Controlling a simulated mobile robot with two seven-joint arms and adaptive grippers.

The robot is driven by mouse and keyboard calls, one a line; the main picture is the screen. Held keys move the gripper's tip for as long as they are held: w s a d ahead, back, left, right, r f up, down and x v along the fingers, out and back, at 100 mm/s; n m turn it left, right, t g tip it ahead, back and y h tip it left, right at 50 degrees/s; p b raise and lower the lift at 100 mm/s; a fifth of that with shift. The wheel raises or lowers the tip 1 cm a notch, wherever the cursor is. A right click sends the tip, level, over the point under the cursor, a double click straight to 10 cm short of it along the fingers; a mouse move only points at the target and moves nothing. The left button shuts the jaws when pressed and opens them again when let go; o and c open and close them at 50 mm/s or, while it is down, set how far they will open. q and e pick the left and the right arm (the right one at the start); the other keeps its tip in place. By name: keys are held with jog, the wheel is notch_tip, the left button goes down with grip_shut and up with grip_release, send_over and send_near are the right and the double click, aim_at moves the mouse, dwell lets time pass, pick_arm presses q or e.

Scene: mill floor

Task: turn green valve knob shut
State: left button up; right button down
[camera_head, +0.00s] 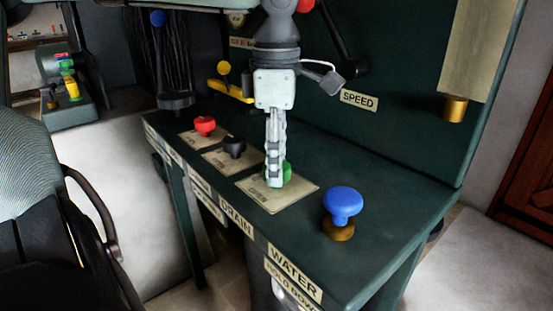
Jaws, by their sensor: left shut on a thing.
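The green valve knob (287,172) stands on a pale label plate (300,190) on the dark green console top. It is mostly hidden behind my left gripper (275,180). The gripper points straight down from above and is shut on the green knob, with part of the knob showing to the right of the fingers. The plate's lettering is partly visible and hard to read. My right gripper is not in view.
A red knob (205,126) and a black knob (234,147) stand to the left along the console (385,200). A large blue knob (343,203) on a brass base stands at the right. A back panel with a SPEED label (359,101) rises behind.

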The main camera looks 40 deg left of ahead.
pick_arm(q)
jog(key=o, duration=1.2)
jog(key=shift+c, duration=0.2)
notch_tip(320, 180, up, 12)
